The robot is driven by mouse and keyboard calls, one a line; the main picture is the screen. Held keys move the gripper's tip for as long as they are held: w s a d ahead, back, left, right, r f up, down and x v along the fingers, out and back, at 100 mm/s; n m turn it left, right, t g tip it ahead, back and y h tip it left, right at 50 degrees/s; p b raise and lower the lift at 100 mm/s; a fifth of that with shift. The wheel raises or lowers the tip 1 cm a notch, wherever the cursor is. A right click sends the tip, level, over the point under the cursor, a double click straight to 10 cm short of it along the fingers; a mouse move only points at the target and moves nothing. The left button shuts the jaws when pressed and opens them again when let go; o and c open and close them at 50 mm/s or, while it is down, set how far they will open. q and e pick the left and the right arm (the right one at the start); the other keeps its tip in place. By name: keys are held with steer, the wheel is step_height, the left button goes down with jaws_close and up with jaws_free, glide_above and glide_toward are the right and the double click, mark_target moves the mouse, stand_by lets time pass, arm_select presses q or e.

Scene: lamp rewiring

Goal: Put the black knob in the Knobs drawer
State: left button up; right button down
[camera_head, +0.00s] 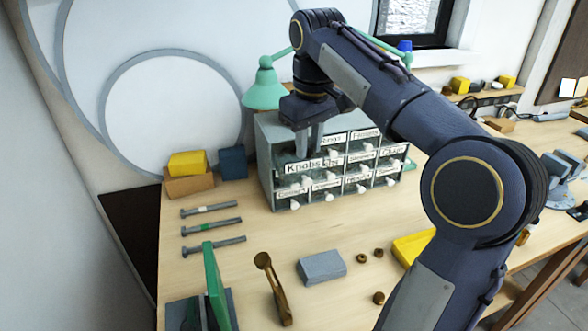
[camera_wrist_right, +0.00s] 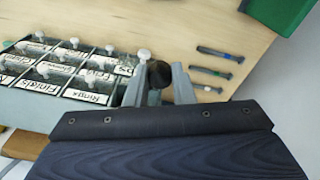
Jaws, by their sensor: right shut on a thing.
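The grey drawer cabinet (camera_head: 264,165) stands at the back of the bench, with labelled drawers and white pulls. The Knobs drawer (camera_head: 303,168) at its upper left sticks out from the front; its inside is mostly hidden. My right gripper (camera_head: 309,150) points down over this drawer. In the right wrist view my right gripper (camera_wrist_right: 157,78) is shut on the black knob (camera_wrist_right: 159,73), held between the fingertips. The knob cannot be made out in the head view. I cannot tell its exact height over the drawer. My left gripper is not in view.
A green lamp (camera_head: 264,88) stands behind the cabinet. Several bolts (camera_head: 212,227) lie to the left. A bronze lever (camera_head: 273,287), a grey block (camera_head: 321,267) and small brown parts (camera_head: 362,258) lie in front. Yellow (camera_head: 187,163) and blue (camera_head: 233,162) blocks stand left of the cabinet.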

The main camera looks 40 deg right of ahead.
mark_target(295, 160)
steer(key=m, duration=0.3)
steer(key=shift+w+a+m, duration=0.1)
steer(key=shift+a+m, duration=0.1)
steer(key=shift+m, duration=0.2)
steer(key=m, duration=0.3)
steer(key=shift+w+a+m+b, duration=0.1)
steer(key=shift+a+m+b, duration=0.05)
steer(key=shift+m+b, duration=0.2)
steer(key=m, duration=0.6)
steer(key=shift+w+a+g+h, duration=0.1)
steer(key=shift+a+g+h, duration=0.1)
steer(key=shift+g+h, duration=0.1)
steer(key=w+d+f+p, duration=0.1)
steer(key=w+d+f, duration=0.1)
steer(key=w, duration=0.1)
steer(key=w+d+f+p, duration=0.1)
steer(key=w+d+f, duration=0.2)
steer(key=w+d+f+p, duration=0.1)
steer(key=w+d+f, duration=0.2)
steer(key=shift+w+f, duration=0.15)
steer(key=shift+w, duration=0.25)
steer(key=shift+w+d+f, duration=0.3)
steer(key=shift+f, duration=0.2)
steer(key=f, duration=0.3)
steer(key=shift+w+d+f, duration=0.15)
steer(key=shift+w, duration=0.05)
steer(key=shift+f, duration=0.15)
